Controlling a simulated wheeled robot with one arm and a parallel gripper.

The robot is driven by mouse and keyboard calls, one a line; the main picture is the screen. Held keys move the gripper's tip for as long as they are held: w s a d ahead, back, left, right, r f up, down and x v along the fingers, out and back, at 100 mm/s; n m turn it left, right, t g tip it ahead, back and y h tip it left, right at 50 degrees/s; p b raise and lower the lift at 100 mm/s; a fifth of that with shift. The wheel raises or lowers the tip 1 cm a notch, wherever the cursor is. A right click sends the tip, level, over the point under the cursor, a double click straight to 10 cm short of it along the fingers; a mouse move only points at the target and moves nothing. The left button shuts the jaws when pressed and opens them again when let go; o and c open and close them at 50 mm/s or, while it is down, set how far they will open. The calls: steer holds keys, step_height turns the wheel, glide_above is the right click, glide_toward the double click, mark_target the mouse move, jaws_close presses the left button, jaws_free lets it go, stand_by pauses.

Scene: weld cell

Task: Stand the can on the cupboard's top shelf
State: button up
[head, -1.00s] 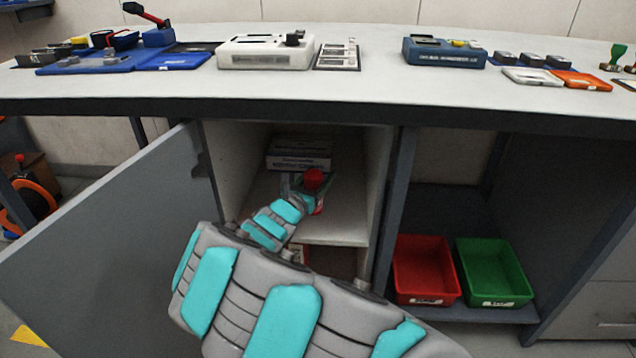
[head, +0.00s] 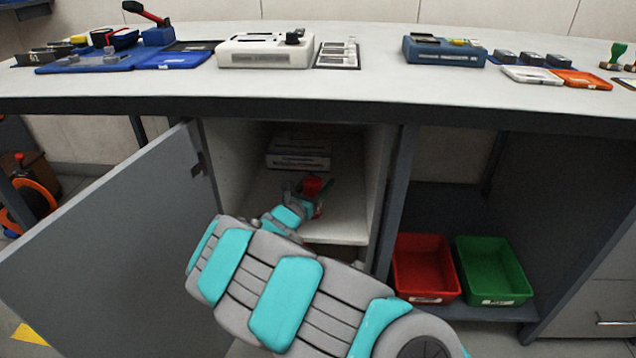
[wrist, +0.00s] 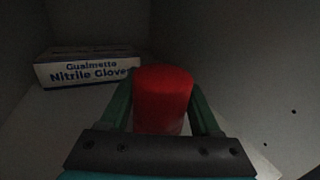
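The can (head: 312,186) has a red top and stands upright inside the open cupboard, over the upper shelf (head: 345,222). Its base is hidden in the head view, so contact with the shelf cannot be made out. In the wrist view the red can (wrist: 163,95) is between the two green fingers. My gripper (head: 311,190) reaches in from the front, with a finger on either side of the can. The fingers look spread, with a narrow gap beside the can at right in the wrist view (wrist: 166,108).
A nitrile glove box (wrist: 85,68) lies behind the can to the left; stacked boxes show at the back (head: 298,160). The cupboard door (head: 110,240) is swung open at left. Red (head: 425,298) and green (head: 495,302) bins sit in the right bay. The worktop (head: 350,85) overhangs.

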steer(key=o, duration=0.3)
steer(key=shift+o, duration=0.2)
steer(key=shift+r, duration=0.15)
steer(key=v, duration=1.2)
